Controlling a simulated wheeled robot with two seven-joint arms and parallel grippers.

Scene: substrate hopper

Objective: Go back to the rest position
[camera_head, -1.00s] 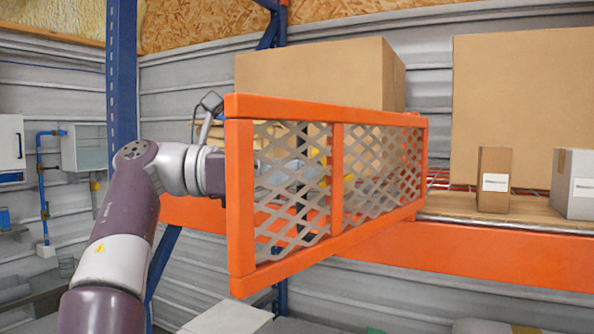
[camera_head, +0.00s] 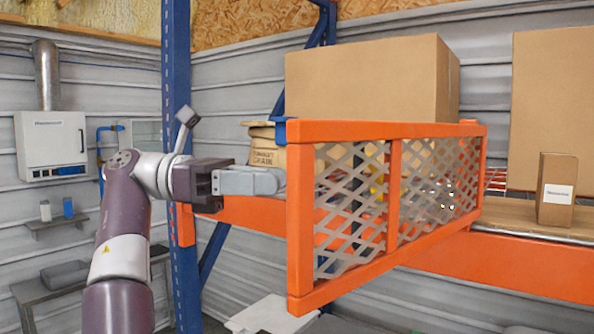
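My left gripper (camera_head: 262,181) points right, level with the near end of the orange mesh gate (camera_head: 300,225). Its grey fingers show beside the gate's end post, and their tips are close to or partly behind that post. I cannot tell whether the fingers are open or shut, and I see nothing held in them. The gate sticks out from the shelf toward me. My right gripper is out of view.
The orange shelf beam (camera_head: 520,265) carries a large carton (camera_head: 365,80) and a small box (camera_head: 556,190). A printed sack (camera_head: 264,150) is behind the gate. A blue upright (camera_head: 177,80) stands behind my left arm. A white wall box (camera_head: 50,145) is far left.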

